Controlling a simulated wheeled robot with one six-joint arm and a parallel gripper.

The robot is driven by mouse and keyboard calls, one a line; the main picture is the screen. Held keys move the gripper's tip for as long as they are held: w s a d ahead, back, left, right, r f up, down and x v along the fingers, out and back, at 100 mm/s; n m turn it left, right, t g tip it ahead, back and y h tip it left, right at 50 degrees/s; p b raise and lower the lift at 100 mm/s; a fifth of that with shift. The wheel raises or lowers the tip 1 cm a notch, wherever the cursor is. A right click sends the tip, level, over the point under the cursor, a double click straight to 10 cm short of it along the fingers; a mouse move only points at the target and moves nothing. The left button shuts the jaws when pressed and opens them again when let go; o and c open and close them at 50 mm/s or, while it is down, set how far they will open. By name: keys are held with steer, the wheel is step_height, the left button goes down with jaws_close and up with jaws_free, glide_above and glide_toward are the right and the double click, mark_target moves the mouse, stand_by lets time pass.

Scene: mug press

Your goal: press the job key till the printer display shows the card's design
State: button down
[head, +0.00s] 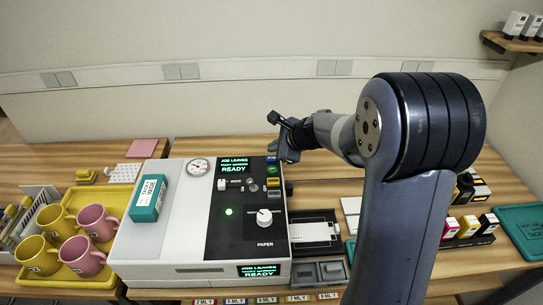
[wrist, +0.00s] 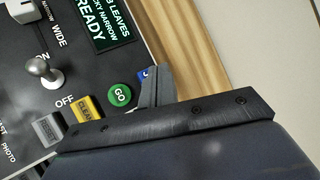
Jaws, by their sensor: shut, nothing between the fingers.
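The printer (head: 150,240) is a white box with a black control panel. Its top display (head: 233,165) reads JOB LEAVES and READY in green; it also shows at the top of the wrist view (wrist: 108,22). A front display (head: 262,270) shows the same words. The blue job key (head: 271,158) is at the panel's back right corner; in the wrist view only a blue sliver (wrist: 145,72) shows behind my fingers. My gripper (head: 289,157) is shut and empty beside that key. I cannot tell whether it touches. I cannot make out the card's design.
The green GO key (wrist: 120,95) and yellow CLEAR key (wrist: 90,109) lie close to my fingers, with a grey RESET key (wrist: 47,130) beyond. A teal box (head: 149,198) sits on the printer's lid. Yellow and pink mugs (head: 83,254) stand on a yellow tray at left.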

step_height(320, 180, up, 4)
steer(key=p, duration=0.3)
steer(key=shift+r, duration=0.2)
steer(key=shift+f, duration=0.1)
stand_by(0.4)
